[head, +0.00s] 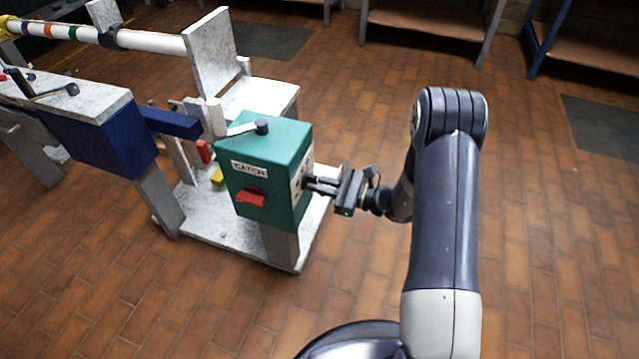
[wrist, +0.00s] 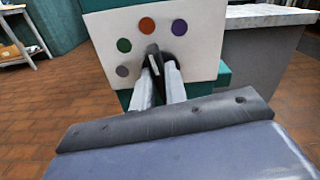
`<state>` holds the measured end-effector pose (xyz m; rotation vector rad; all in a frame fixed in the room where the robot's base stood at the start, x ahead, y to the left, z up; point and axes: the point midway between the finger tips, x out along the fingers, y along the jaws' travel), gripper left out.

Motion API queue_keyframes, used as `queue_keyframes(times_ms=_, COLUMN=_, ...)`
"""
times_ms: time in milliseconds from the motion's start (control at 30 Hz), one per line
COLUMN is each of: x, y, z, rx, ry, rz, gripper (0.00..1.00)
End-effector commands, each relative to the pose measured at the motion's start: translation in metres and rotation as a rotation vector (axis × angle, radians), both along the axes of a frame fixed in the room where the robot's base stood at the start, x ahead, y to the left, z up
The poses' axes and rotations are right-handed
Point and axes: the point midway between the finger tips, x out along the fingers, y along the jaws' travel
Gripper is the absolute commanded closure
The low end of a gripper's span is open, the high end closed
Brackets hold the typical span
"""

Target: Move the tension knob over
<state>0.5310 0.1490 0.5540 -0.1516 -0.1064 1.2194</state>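The tension knob (wrist: 153,50) is a small dark knob with a pale edge on a white panel (wrist: 205,55). Green (wrist: 124,45), orange (wrist: 147,25), purple (wrist: 179,27) and grey (wrist: 122,71) dots lie around it. The knob looks slightly tilted, its top leaning left; which dot it points at is unclear. My gripper (wrist: 160,68) has its two fingertips at the knob, one on each side. Whether they press on it I cannot tell. In the head view my gripper (head: 309,184) reaches the right side of the green box (head: 272,150), hiding the knob.
The green box carries a "CATCH" label (head: 249,170), a red knob (head: 251,197) on its front and a lever (head: 262,127) on top. A blue box (head: 95,140) and a white pole (head: 150,42) stand to the left. The brick floor at right is clear.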

Motion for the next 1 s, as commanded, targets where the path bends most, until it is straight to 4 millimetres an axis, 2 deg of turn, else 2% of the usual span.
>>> queue_keyframes(times_ms=33, x=0.000, y=0.000, z=0.000, rx=0.000, ry=0.000, rz=0.000, gripper=0.82)
queue_keyframes(times_ms=233, x=0.000, y=0.000, z=0.000, rx=0.000, ry=0.000, rz=0.000, gripper=0.66)
queue_keyframes(times_ms=567, x=-0.001, y=-0.005, z=0.000, rx=-0.001, ry=0.000, rz=-0.001, gripper=0.65)
queue_keyframes(times_ms=667, x=-0.005, y=-0.016, z=0.001, rx=-0.001, ry=0.001, rz=-0.004, gripper=0.65)
queue_keyframes(times_ms=1000, x=-0.027, y=-0.076, z=0.001, rx=0.000, ry=0.001, rz=-0.005, gripper=0.65)
